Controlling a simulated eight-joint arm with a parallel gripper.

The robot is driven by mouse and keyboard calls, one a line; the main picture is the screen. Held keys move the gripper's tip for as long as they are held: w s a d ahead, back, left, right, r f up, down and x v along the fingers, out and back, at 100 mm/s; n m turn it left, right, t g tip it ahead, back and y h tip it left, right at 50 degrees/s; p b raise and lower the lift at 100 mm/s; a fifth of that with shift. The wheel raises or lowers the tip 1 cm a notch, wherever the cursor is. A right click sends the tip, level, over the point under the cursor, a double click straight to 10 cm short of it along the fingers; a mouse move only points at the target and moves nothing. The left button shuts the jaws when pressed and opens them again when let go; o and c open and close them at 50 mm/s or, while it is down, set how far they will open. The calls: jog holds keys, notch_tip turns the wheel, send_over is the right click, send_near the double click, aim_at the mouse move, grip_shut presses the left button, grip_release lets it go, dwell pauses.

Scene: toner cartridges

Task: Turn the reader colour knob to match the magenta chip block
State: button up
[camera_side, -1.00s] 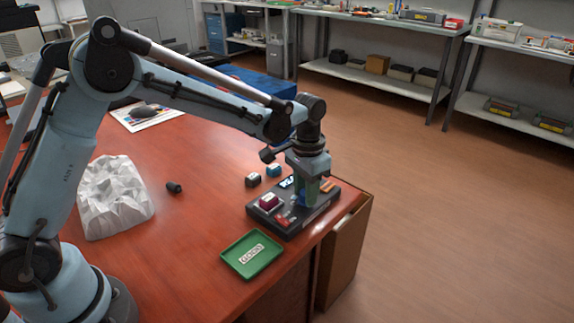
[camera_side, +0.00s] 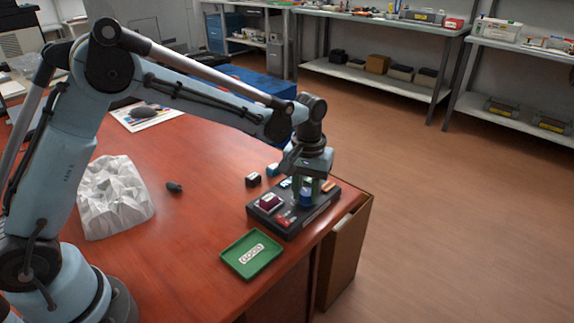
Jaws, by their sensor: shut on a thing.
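The black reader (camera_side: 263,222) lies near the right front edge of the red-brown table. The magenta chip block (camera_side: 270,202) sits in a pale-rimmed spot at the reader's left end. The reader colour knob (camera_side: 305,201) shows blue low between my fingers, on the right half of the reader. My gripper (camera_side: 308,192) points down and is shut on the knob. Its fingers hide part of the knob, and I cannot read the knob's setting. A small pale display (camera_side: 286,183) shows behind my gripper, partly covered.
A dark block (camera_side: 253,180) and a blue block (camera_side: 272,170) stand behind the reader. A green tray (camera_side: 238,262) with a labelled strip lies in front. Another dark piece (camera_side: 174,187) and a crumpled white object (camera_side: 113,200) are to the left. The table between is clear.

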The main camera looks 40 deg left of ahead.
aim_at(306, 192)
dwell(0.5)
jog(key=o, duration=1)
jog(key=shift+o, duration=0.2)
jog(key=shift+r, duration=0.15)
notch_tip(306, 192, up, 12)
